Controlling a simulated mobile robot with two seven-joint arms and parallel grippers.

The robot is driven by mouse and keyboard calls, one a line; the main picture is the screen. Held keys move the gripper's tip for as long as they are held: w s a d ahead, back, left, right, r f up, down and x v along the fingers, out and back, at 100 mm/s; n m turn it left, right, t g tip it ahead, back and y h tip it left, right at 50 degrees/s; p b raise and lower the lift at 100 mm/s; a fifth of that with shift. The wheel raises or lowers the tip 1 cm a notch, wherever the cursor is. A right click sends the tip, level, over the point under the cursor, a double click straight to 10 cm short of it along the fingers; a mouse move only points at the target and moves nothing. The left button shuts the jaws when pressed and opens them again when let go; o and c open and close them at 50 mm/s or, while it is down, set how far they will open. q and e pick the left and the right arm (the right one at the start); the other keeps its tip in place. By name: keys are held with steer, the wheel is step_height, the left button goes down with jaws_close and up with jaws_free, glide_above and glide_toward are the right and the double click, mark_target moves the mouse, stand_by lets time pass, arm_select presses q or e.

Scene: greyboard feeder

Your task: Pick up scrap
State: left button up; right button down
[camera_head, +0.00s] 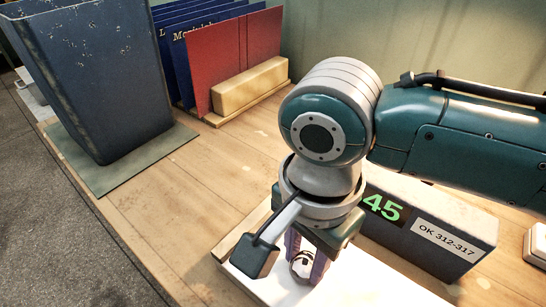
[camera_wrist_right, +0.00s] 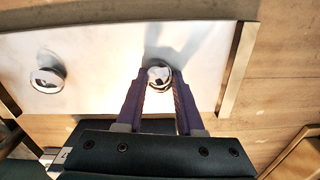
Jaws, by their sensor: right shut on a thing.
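My right gripper (camera_head: 306,268) points down over a white plate (camera_head: 375,290) at the front of the table. Its purple fingers are shut on a shiny round piece (camera_head: 301,263), which also shows between the fingertips in the right wrist view (camera_wrist_right: 160,74). A shadow falls on the plate beside it; I cannot tell whether the piece touches the plate. A second shiny round piece (camera_wrist_right: 47,72) sits on the plate, apart from the gripper, at the left of the wrist view. I see nothing clearly recognisable as scrap. My left gripper is not in view.
A tall blue bin (camera_head: 95,75) stands on a green mat (camera_head: 150,150) at left. Red and blue folders (camera_head: 225,55) stand in a wooden holder. The table between is clear.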

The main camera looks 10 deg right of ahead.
mark_target(304, 261)
step_height(304, 261, up, 20)
steer(key=p, duration=0.7)
steer(key=shift+r, duration=0.1)
stand_by(0.5)
